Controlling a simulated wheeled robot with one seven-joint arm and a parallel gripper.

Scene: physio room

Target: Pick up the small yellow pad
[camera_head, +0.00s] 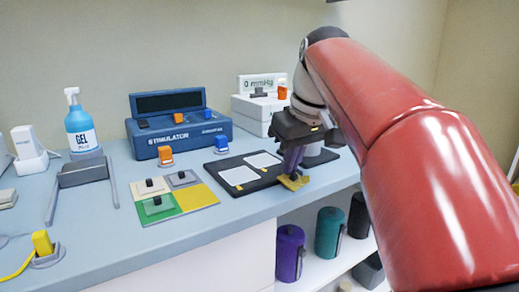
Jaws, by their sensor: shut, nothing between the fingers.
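A small yellow pad (294,183) is just under my gripper's fingertips, by the right end of a black tray and close to the counter's front edge. It looks tilted, and I cannot tell whether it touches the fingers or the tray. My gripper (291,171) points down and is shut, with nothing between its fingers. The fingers hide part of the pad's upper side. A board with coloured squares (231,211) lies to the left; its yellow square is bare, and small pads with black knobs sit on other squares.
The black tray (226,165) holds two white plates. A blue stimulator (178,138) and a white gauge box (257,113) stand behind. Orange (165,156) and blue (221,145) clips stand near the tray. A gel bottle (81,127) is left. Rolls sit on the shelf below.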

